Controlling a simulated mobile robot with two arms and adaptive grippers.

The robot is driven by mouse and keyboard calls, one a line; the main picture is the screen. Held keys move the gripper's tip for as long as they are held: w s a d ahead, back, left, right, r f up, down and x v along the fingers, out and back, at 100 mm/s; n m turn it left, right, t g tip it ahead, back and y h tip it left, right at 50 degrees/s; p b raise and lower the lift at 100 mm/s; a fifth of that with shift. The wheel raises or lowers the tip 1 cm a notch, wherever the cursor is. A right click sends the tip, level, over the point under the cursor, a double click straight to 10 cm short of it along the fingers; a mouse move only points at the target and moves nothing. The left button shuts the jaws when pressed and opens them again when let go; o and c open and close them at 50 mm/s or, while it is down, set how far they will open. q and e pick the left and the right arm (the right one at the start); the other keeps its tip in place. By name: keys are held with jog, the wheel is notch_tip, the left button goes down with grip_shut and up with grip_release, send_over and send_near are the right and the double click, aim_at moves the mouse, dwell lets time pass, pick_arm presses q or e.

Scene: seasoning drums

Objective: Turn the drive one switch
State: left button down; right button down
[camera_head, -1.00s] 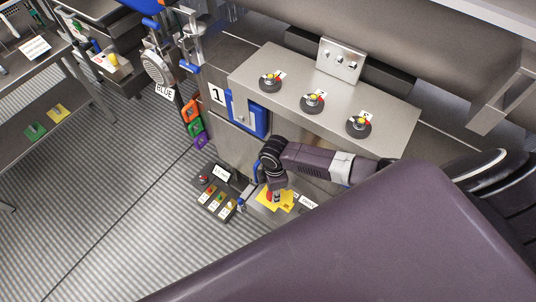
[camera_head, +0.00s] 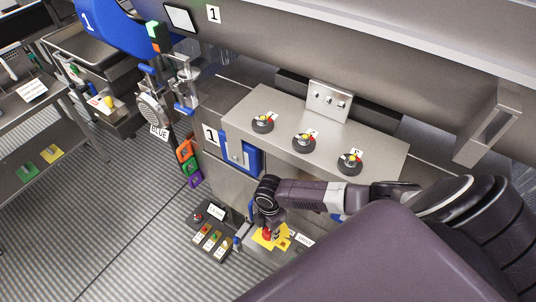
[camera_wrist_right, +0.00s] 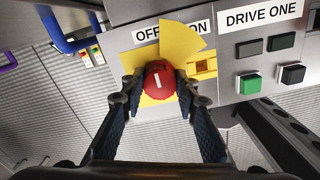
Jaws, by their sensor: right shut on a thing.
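The drive one switch (camera_wrist_right: 159,80) is a round red knob with a white line, on a yellow backing (camera_wrist_right: 183,40) with OFF and ON labels partly covered. The white line points roughly up in the right wrist view. My right gripper (camera_wrist_right: 159,88) is shut on the knob, one dark finger on each side. The DRIVE ONE label (camera_wrist_right: 262,15) is right of it. In the head view the right gripper (camera_head: 268,222) points down at the red knob (camera_head: 267,234) on the low panel. My left gripper is not in view.
Green (camera_wrist_right: 250,84) and black (camera_wrist_right: 292,74) buttons sit right of the knob. A small button box (camera_head: 211,237) stands left of the panel. Above is a steel console (camera_head: 375,145) with three dials. A blue handle (camera_wrist_right: 62,38) is near the gripper. Striped floor lies open to the left.

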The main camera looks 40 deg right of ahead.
jog(key=shift+w, duration=0.1)
jog(key=c, duration=1.5)
grip_release()
jog(key=shift+r, duration=0.1)
notch_tip(320, 180, up, 12)
